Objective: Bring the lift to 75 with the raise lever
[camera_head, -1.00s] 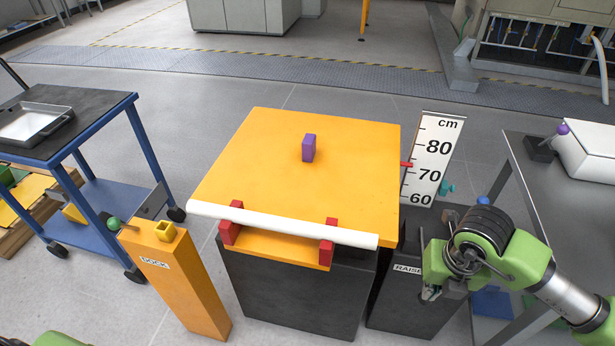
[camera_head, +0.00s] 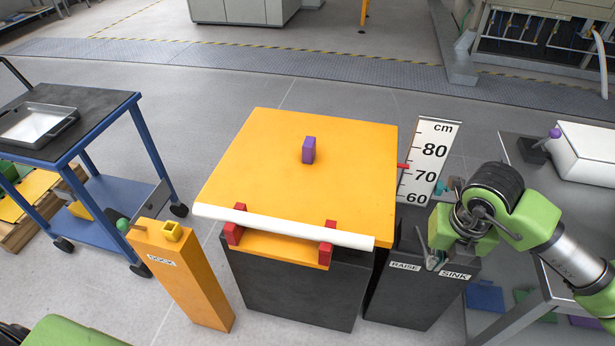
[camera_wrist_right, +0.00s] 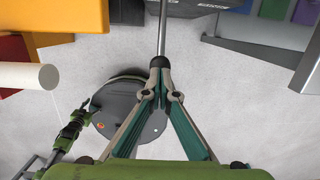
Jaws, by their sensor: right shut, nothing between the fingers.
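The lift has an orange top (camera_head: 330,190) over a black body. A red pointer (camera_head: 403,166) at its right edge stands against the cm scale (camera_head: 432,160), between 70 and 80. A dark console (camera_head: 400,312) carries the labels RAISE (camera_head: 405,266) and SINK (camera_head: 455,275). My right gripper (camera_head: 431,258) is over its top, its fingers shut and empty. In the right wrist view the shut fingertips (camera_wrist_right: 160,65) line up with a thin grey rod (camera_wrist_right: 163,25); contact is unclear. The gripper hides parts of the console top. My left arm shows only partly, without clear fingers.
A white bar (camera_head: 285,227) on red brackets runs along the lift's front. An orange DOCK post (camera_head: 190,285) stands left, beside a blue cart (camera_head: 115,195). A grey table (camera_head: 570,200) stands close on the right. A purple block (camera_head: 309,150) is on the lift.

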